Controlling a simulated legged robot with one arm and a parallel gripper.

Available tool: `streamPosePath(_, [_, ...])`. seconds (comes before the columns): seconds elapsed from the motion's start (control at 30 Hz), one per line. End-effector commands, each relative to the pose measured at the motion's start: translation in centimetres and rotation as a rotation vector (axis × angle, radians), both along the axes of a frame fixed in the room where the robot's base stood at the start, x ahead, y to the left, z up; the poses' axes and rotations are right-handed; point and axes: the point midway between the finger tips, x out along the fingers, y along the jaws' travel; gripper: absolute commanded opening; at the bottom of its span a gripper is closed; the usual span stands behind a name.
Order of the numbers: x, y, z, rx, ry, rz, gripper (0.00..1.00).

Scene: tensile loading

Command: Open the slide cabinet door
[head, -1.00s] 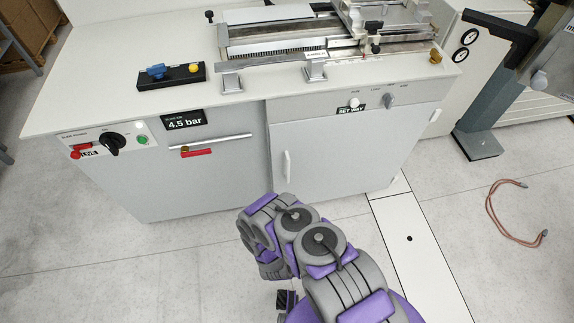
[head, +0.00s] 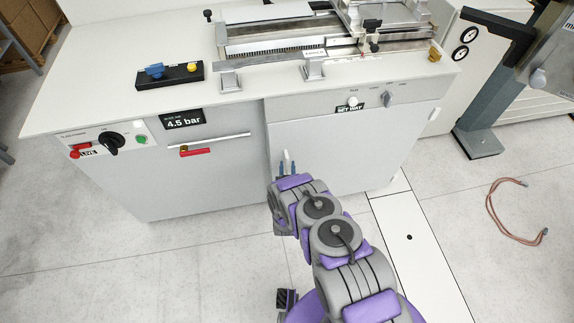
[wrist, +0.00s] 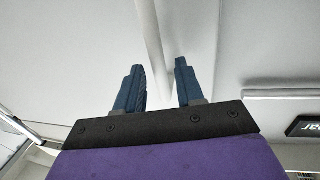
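The cabinet door (head: 360,150) is the grey right-hand front panel and looks shut. Its white vertical bar handle (head: 286,155) is near the panel's left edge. My gripper (head: 286,170) is at this handle, with its two blue fingers apart. In the wrist view, the handle (wrist: 150,35) runs down into the gap between the open fingers (wrist: 160,85), one on each side. The fingers do not look closed on it. My arm hides the handle's lower part in the head view.
Left of the door is a panel with a horizontal bar handle (head: 215,143), a red tag (head: 196,153) and a 4.5 bar display (head: 183,118). A control knob (head: 111,143) is farther left. A hose (head: 505,215) lies on the floor at right.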

Motion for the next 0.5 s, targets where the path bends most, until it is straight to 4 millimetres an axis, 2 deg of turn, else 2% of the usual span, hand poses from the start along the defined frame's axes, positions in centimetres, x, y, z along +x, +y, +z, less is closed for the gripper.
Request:
streamPosePath(0.2, [1.8,0.3,-0.1,-0.001,0.001,0.001,0.38])
streamPosePath(0.5, [2.1,0.3,0.0,-0.001,0.001,0.001,0.38])
